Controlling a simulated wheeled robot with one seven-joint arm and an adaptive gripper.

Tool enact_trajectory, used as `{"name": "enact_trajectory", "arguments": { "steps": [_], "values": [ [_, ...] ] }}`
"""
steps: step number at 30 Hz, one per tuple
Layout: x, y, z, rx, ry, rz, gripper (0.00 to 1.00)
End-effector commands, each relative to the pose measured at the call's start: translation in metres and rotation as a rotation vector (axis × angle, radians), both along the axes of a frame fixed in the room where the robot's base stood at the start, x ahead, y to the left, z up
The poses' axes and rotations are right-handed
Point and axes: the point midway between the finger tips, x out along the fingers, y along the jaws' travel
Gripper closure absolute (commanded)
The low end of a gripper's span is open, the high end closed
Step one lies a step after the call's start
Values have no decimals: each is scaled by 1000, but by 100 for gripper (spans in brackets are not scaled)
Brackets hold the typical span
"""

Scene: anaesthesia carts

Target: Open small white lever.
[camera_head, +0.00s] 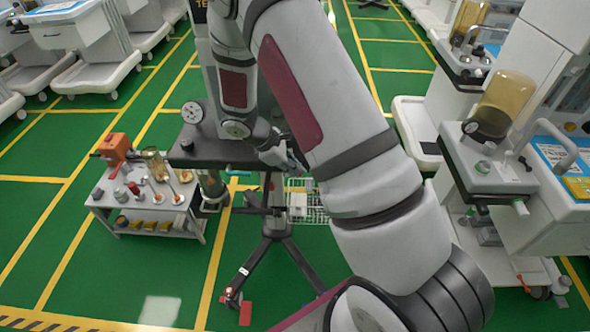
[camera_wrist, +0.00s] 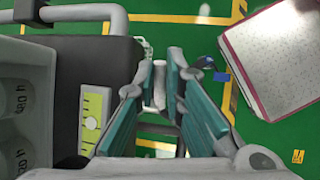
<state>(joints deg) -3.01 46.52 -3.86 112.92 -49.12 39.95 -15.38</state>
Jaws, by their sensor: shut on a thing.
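My gripper (camera_wrist: 163,72) has its two teal-padded fingers closed in around a small pale piece, which looks like the small white lever (camera_wrist: 160,84). The fingers hide most of this piece, and its angle cannot be made out. In the head view my gripper (camera_head: 286,158) is beside the right end of the dark top of a stand (camera_head: 215,152). The lever itself cannot be told apart there. In the wrist view a dark unit with a yellow-green panel (camera_wrist: 94,118) is close to the left of the fingers.
A small bench (camera_head: 150,213) with bottles and an orange device stands left of the stand. A wire basket (camera_head: 307,205) hangs on the stand. Anaesthesia carts (camera_head: 490,180) line the right side. Green floor with yellow lines is open between them.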

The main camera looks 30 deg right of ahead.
Motion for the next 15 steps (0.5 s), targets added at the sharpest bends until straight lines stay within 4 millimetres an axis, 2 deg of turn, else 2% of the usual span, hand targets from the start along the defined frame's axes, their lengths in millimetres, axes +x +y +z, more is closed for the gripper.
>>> {"name": "enact_trajectory", "arguments": {
  "steps": [1, 15],
  "values": [
    [6, 4, -4, -38, 23, 5, 100],
    [17, 22, 1, -404, 271, 2, 100]
  ]
}}
